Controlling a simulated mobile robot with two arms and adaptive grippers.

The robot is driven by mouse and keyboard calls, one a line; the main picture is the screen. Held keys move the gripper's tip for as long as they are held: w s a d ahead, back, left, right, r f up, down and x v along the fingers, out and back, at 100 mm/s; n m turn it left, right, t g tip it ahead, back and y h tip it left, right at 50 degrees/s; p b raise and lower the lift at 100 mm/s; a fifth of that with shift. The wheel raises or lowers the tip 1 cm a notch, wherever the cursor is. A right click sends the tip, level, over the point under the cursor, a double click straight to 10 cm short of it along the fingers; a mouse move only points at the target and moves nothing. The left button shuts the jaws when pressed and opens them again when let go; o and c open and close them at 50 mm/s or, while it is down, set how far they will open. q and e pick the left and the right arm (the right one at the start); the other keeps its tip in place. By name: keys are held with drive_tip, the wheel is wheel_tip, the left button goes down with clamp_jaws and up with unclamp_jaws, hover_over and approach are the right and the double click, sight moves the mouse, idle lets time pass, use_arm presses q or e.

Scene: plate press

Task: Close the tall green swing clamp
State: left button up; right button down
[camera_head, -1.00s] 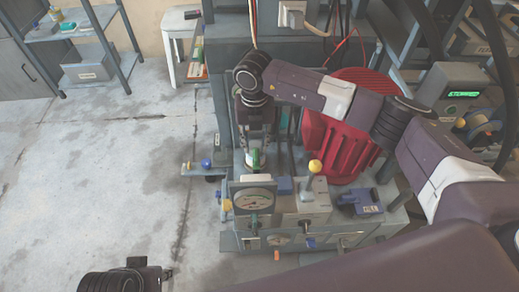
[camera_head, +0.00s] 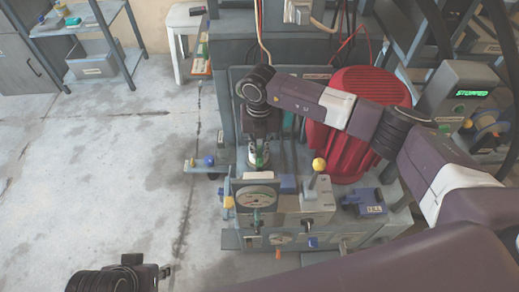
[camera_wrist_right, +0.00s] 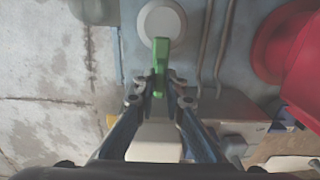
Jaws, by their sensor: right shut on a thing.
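The green swing clamp's arm (camera_wrist_right: 160,66) shows in the right wrist view as a narrow upright bar, its far end over a round pale disc. In the head view only a small green piece (camera_head: 259,156) shows under my right gripper, behind the gauge; the rest is hidden. My right gripper (camera_wrist_right: 158,84) points down and is shut on the green arm, a finger on either side. It also shows in the head view (camera_head: 259,163). My left gripper (camera_head: 125,280) is partly in view at the bottom left edge, away from the machine; its fingers cannot be made out.
A dial gauge (camera_head: 256,197) stands just in front of the clamp. A yellow-knobbed lever (camera_head: 319,165) and a blue box (camera_head: 364,203) are to its right. A large red ribbed housing (camera_head: 352,130) stands behind. A display (camera_head: 470,93) reads STOPPED. The floor at left is clear.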

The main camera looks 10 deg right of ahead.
drive_tip(key=shift+n, duration=0.3)
drive_tip(key=n+b, duration=0.1)
drive_tip(key=n, duration=0.3)
drive_tip(key=n+b, duration=0.1)
drive_tip(key=n, duration=0.4)
drive_tip(key=n+b, duration=0.1)
drive_tip(key=n, duration=0.2)
drive_tip(key=shift+n, duration=0.3)
drive_tip(key=n+b, duration=0.1)
drive_tip(key=n, duration=0.3)
use_arm(q)
drive_tip(key=w+d+r+t+h, duration=0.1)
drive_tip(key=w+d+r+t, duration=0.1)
drive_tip(key=w, duration=0.5)
drive_tip(key=w+d+r+t, duration=0.2)
drive_tip(key=w+r+t, duration=0.1)
drive_tip(key=w+t, duration=0.2)
drive_tip(key=shift+w+d+h+b, duration=0.3)
drive_tip(key=shift+w+h, duration=0.1)
drive_tip(key=shift+w, duration=0.5)
use_arm(e)
drive_tip(key=shift+n, duration=0.5)
use_arm(q)
drive_tip(key=shift+a, duration=0.1)
use_arm(e)
drive_tip(key=c, duration=2)
unclamp_jaws()
